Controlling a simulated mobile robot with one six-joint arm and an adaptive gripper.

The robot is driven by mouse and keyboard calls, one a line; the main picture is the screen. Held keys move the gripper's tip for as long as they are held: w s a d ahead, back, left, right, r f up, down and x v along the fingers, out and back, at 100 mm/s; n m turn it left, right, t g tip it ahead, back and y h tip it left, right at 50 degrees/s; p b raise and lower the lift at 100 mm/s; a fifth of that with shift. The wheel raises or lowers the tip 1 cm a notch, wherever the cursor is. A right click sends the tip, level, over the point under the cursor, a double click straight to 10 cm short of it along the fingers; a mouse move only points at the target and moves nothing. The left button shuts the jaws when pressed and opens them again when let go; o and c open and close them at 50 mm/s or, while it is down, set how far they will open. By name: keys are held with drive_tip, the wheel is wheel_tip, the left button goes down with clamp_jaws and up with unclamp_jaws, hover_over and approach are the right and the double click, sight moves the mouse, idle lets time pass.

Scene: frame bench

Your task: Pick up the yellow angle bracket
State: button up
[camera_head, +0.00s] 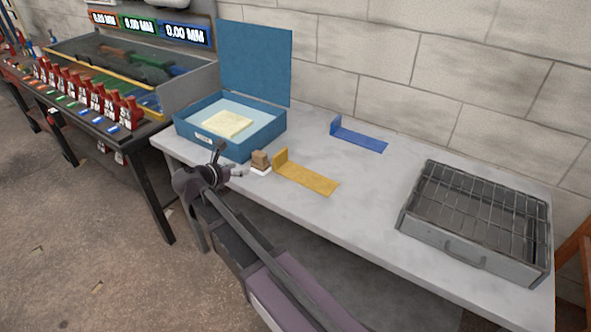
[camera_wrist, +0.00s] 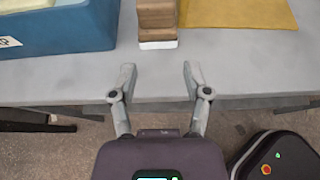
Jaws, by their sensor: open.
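The yellow angle bracket (camera_head: 306,177) lies on the grey bench top, its short upright flange at its left end. Part of it shows at the top right of the wrist view (camera_wrist: 240,12), cut off by the frame edge. My gripper (camera_head: 238,171) is open and empty at the bench's front edge, left of the bracket and apart from it. In the wrist view, the fingertips (camera_wrist: 158,75) point toward a small brown block on a white base, with clear space between them.
The brown block (camera_head: 261,159) stands just left of the bracket. An open blue box (camera_head: 240,147) is behind my gripper. A blue angle bracket (camera_head: 359,139) lies farther back. A grey wire-topped tray (camera_head: 425,237) sits at the right. The bench (camera_head: 350,215) is clear between bracket and tray.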

sight(280, 152)
drive_tip(key=w+d+r+g+y+p, duration=0.1)
drive_tip(key=w+d+g+p, duration=0.1)
drive_tip(key=p, duration=0.1)
drive_tip(key=w+d+r+g+y+p, duration=0.1)
drive_tip(key=w+d+g+p, duration=0.1)
drive_tip(key=d+p, duration=0.1)
drive_tip(key=w+d+r+g+y+p, duration=0.1)
drive_tip(key=w+d+g+p, duration=0.1)
drive_tip(key=d+p, duration=0.1)
drive_tip(key=shift+r+m+p, duration=0.1)
drive_tip(key=shift+m+p, duration=0.3)
drive_tip(key=shift+p, duration=0.35)
drive_tip(key=w+d+r+g+y+p, duration=0.4)
drive_tip(key=d+r+y+p, duration=0.1)
drive_tip(key=p, duration=0.3)
drive_tip(key=shift+w+r+p, duration=0.15)
drive_tip(key=shift+r+p, duration=0.2)
drive_tip(key=shift+r, duration=0.05)
drive_tip(key=shift+d+f, duration=0.1)
wheel_tip(280, 152, down, 8)
drive_tip(key=b, duration=0.8)
drive_tip(key=shift+f+b, duration=0.25)
drive_tip(key=shift+b, duration=0.1)
drive_tip(key=shift+f, duration=0.15)
wheel_tip(280, 152, down, 5)
drive_tip(key=b, duration=0.5)
drive_tip(key=shift+w, duration=0.15)
